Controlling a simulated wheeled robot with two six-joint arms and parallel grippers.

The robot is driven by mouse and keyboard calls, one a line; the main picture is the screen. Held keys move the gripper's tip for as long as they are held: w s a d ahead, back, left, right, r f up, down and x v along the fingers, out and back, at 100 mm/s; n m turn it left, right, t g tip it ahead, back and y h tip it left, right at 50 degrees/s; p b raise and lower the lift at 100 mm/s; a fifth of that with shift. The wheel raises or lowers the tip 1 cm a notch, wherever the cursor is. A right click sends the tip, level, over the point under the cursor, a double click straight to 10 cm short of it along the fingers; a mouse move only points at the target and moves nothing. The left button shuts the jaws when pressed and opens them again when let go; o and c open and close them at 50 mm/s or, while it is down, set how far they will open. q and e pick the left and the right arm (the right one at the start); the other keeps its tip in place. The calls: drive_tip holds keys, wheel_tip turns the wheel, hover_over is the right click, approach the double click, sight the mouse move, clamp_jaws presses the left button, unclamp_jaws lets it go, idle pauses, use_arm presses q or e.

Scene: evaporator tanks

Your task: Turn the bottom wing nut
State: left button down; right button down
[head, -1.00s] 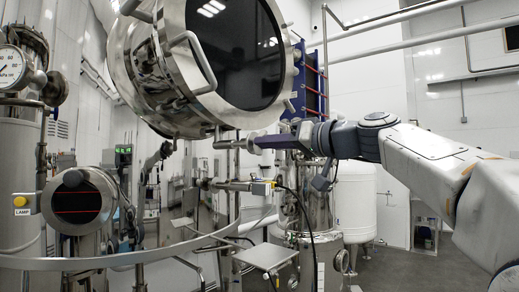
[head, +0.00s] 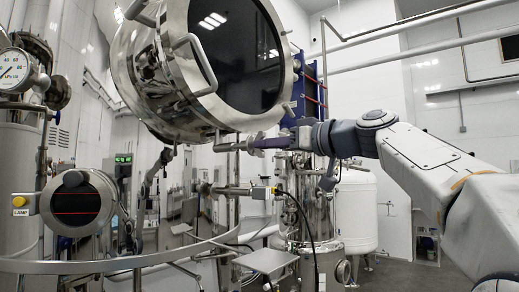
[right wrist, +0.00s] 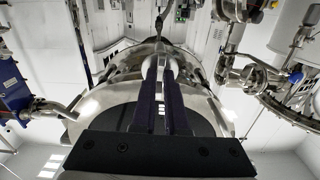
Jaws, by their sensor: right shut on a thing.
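The large steel tank (head: 155,75) with a round dark window (head: 234,45) hangs at the upper middle of the head view. My right gripper (head: 254,143) reaches in from the right, just below the tank's lower rim. Its dark blue fingers are close together and shut on the bottom wing nut, a small metal piece mostly hidden at the fingertips. In the right wrist view, the gripper (right wrist: 160,66) points at the tank's shiny body (right wrist: 120,88), its two fingers nearly parallel with a narrow gap. My left gripper is not in view.
Steel pipes and a valve (head: 262,192) lie below the gripper. A smaller round vessel (head: 78,205) stands at the lower left, near a pressure gauge (head: 12,69). A curved rail (head: 120,262) crosses the front. A white tank (head: 356,212) stands behind my right arm.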

drive_tip(key=shift+n, duration=0.4)
drive_tip(key=shift+n+b, duration=0.35)
drive_tip(key=shift+n, duration=0.35)
drive_tip(key=c, duration=0.9)
unclamp_jaws()
drive_tip(key=shift+o, duration=0.2)
drive_tip(key=shift+d, duration=0.1)
